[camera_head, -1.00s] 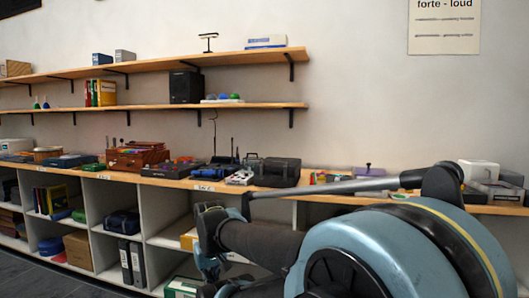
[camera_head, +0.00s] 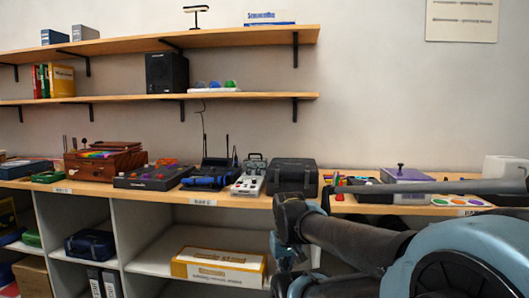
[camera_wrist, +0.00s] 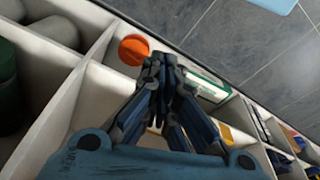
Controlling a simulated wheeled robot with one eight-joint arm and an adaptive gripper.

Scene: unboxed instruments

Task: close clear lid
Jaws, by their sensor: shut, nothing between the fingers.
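I cannot make out a clear lid for certain. A box with a pale purple top and a small dark knob (camera_head: 405,175) sits on the counter (camera_head: 340,207) at the right in the head view; whether that top is a clear lid is too small to tell. My gripper (camera_head: 280,268) is low in front of the shelving, below the counter edge and apart from the box. In the wrist view, my gripper (camera_wrist: 160,75) has its fingers together, empty, over the white shelf compartments. The box is not in the wrist view.
A yellow and white box (camera_head: 219,266) lies in the compartment below. An orange round thing (camera_wrist: 133,49) shows in the wrist view.

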